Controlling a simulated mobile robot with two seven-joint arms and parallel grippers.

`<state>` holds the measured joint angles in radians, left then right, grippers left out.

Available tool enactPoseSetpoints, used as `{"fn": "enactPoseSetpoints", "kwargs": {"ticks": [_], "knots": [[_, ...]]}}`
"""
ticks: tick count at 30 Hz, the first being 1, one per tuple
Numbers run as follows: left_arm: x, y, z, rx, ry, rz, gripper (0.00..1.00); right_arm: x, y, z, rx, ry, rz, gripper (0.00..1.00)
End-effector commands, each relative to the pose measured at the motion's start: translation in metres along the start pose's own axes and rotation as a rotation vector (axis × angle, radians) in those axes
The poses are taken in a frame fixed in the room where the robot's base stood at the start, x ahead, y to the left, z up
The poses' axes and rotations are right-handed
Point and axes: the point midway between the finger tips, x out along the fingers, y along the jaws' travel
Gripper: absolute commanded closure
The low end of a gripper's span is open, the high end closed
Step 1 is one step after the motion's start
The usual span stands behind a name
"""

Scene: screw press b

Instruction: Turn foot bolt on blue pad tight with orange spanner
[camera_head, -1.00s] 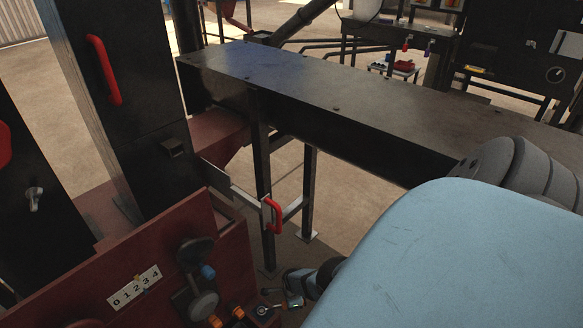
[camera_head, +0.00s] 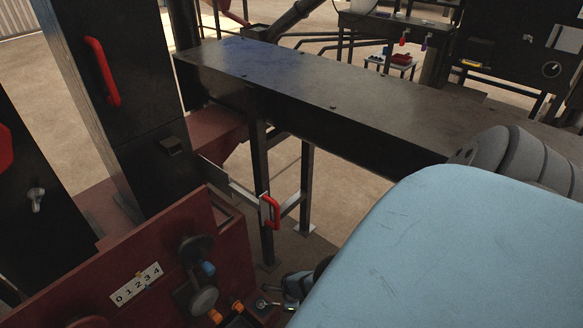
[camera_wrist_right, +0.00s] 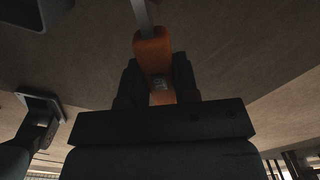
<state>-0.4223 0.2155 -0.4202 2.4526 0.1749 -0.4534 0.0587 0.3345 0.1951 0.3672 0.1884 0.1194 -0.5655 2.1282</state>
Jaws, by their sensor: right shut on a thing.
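My right gripper (camera_wrist_right: 158,88) is shut on the orange handle of the spanner (camera_wrist_right: 153,52) in the right wrist view. The spanner's grey steel shank runs up out of that picture, so its working end is hidden there. In the head view, part of my right wrist and gripper shows low in the middle, mostly covered by my own light blue arm link; its fingers cannot be made out. I cannot make out the foot bolt or the blue pad in either view. My left gripper is not in view.
A long dark machine beam (camera_head: 340,105) on legs crosses the head view. A red panel (camera_head: 75,275) with knobs and a 0-1-2-3-4 plate (camera_head: 137,284) stands lower left. A red handle (camera_head: 271,213) sits by the legs. Bare floor (camera_head: 345,190) lies beneath the beam.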

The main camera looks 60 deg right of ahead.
Motion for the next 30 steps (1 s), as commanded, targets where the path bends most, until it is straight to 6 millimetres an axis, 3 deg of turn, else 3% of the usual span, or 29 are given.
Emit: {"fn": "enactPoseSetpoints", "kwargs": {"ticks": [24,30], "knots": [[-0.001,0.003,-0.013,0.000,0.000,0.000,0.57,-0.014,0.000,0.001,-0.002,0.000,0.000,1.00],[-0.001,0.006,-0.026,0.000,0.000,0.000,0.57,-0.027,0.000,0.001,-0.002,-0.001,0.000,1.00]]}}
